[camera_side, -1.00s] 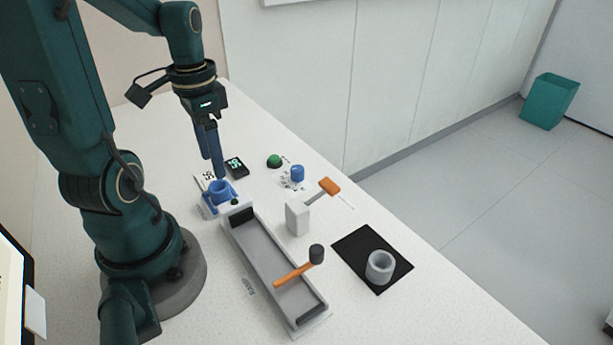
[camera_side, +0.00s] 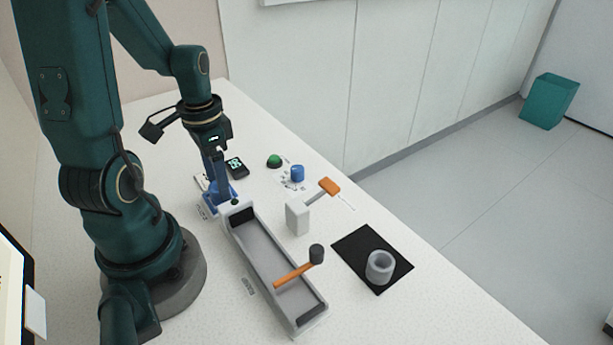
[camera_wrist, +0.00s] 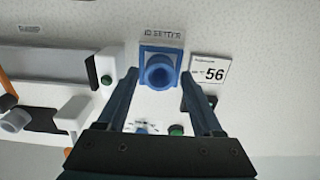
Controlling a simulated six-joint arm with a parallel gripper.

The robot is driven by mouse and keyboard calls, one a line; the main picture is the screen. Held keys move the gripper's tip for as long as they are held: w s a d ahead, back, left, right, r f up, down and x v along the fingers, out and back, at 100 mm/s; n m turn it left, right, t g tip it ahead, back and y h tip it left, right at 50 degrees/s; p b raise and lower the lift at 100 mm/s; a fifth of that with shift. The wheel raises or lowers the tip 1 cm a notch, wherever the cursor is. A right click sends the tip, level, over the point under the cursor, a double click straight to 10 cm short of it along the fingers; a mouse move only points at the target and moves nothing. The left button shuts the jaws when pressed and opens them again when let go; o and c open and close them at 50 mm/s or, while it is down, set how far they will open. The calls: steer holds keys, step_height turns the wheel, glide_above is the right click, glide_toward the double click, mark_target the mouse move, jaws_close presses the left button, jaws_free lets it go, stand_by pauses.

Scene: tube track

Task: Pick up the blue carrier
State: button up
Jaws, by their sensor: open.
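A blue ring-shaped carrier (camera_wrist: 160,72) sits in a blue square holder (camera_wrist: 146,50) in the wrist view, below a printed label. My gripper (camera_side: 218,188) points down over the holder. In the wrist view my gripper (camera_wrist: 160,77) is open, with one finger on each side of the carrier. I cannot tell whether the fingers touch it. A smaller blue cylinder (camera_side: 297,173) stands farther right.
A grey ring (camera_side: 380,266) is on a black mat (camera_side: 352,246).

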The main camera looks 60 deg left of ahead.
steer(key=c, duration=1)
steer(key=shift+r, duration=2.75)
